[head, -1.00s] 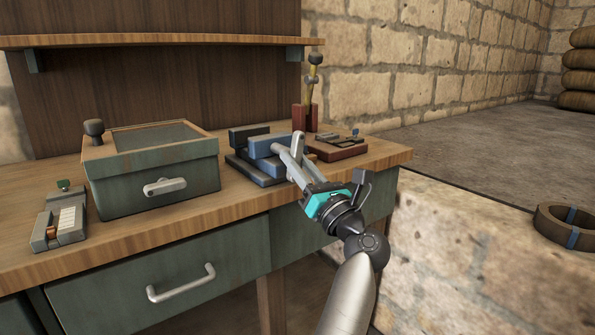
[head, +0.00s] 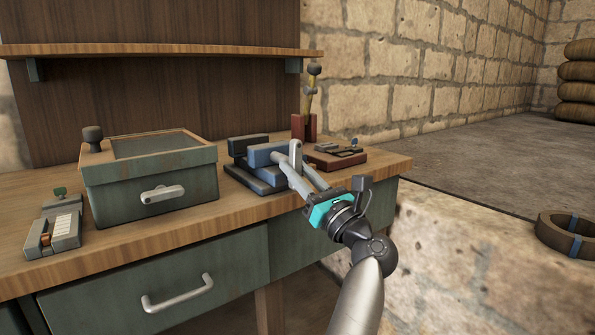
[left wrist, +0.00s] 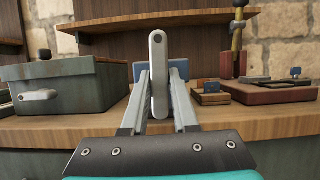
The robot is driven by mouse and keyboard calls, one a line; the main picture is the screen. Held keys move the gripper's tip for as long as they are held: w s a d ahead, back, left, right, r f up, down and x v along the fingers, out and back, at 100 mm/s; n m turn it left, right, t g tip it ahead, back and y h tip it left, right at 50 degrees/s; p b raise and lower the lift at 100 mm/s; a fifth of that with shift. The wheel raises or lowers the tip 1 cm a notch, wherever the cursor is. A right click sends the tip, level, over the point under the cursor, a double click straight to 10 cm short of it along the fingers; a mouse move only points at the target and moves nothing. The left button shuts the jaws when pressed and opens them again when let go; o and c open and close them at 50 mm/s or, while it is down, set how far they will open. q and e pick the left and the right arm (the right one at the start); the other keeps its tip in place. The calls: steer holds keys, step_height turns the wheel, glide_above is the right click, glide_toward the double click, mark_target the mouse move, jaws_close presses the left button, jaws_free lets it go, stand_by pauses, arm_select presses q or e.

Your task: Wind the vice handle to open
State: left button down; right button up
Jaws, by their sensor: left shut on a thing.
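The vice (head: 266,153), with blue jaws on a dark base, sits on the bench near its front right. Its pale grey handle (head: 295,153) stands upright at the front of the vice. It also shows upright in the left wrist view (left wrist: 158,75), between my fingers. My left gripper (head: 288,165) is at the front of the vice, shut on the handle. The fingers and handle hide part of the vice in the left wrist view. My right gripper is not in view.
A green box (head: 150,186) with a handle and knob stands left of the vice. A small grey device (head: 62,226) lies at far left. A red-brown tray (head: 335,158) and a red holder (head: 304,126) are close on the right. A shelf (head: 160,50) runs above.

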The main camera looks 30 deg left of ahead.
arm_select(q)
steer(key=shift+a, duration=0.2)
steer(key=c, duration=0.9)
jaws_free()
steer(key=shift+a+f, duration=0.1)
steer(key=shift+f, duration=0.05)
steer(key=shift+o, duration=0.9)
